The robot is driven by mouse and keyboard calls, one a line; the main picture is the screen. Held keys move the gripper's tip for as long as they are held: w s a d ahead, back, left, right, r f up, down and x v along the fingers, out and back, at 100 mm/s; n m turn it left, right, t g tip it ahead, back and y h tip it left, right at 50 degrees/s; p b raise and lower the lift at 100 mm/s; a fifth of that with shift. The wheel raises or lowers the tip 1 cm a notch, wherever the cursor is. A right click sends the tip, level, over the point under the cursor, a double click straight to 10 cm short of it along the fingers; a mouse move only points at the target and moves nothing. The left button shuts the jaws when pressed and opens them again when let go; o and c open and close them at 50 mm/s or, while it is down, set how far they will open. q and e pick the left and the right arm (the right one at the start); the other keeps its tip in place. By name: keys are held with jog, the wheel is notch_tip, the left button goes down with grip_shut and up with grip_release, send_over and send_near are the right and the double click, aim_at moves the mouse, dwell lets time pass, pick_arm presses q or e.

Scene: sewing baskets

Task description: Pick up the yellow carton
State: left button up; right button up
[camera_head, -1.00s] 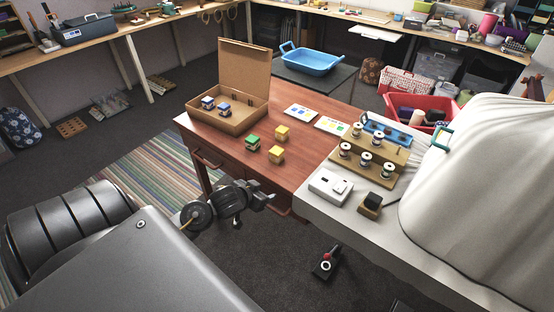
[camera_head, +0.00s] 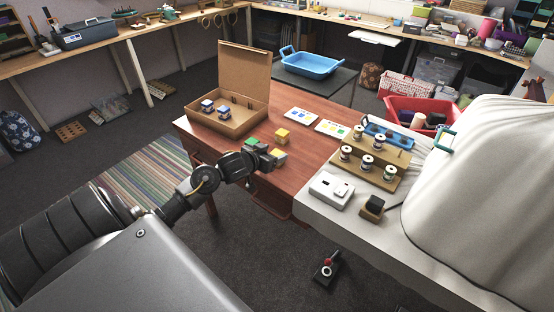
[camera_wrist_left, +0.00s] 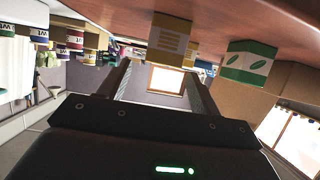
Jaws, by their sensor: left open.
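Two small yellow cartons stand on the red-brown table in the head view: one (camera_head: 282,135) farther back, and a nearer one (camera_head: 280,153) partly hidden by my left gripper (camera_head: 268,159). A green carton (camera_head: 252,141) stands just left of them, also partly hidden. My left gripper is open and empty, low at the table's front, close to the nearer yellow carton. In the left wrist view the scene is upside down; a yellow carton (camera_wrist_left: 171,40) and a green carton (camera_wrist_left: 249,62) show beyond the spread fingers (camera_wrist_left: 160,85). My right gripper is out of sight.
An open cardboard box (camera_head: 229,120) holding blue-and-white cartons stands at the back left of the table (camera_head: 290,189). Two printed cards (camera_head: 331,128) lie to the right. A wooden spool stand (camera_head: 378,165) and a white device (camera_head: 331,189) occupy the pale table beside it.

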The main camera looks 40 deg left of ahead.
aim_at(279, 151)
pick_arm(q)
jog(key=shift+f+x, duration=0.25)
jog(key=shift+x, duration=1.1)
jog(key=shift+f+x, duration=0.2)
jog(key=shift+x, duration=1.1)
jog(key=shift+s, duration=0.25)
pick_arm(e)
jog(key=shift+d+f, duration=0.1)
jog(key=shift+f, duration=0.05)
pick_arm(q)
jog(key=shift+c, duration=0.2)
jog(key=c, duration=1)
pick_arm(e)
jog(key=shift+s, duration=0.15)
pick_arm(q)
jog(key=shift+r, duration=0.15)
jog(key=shift+c, duration=0.2)
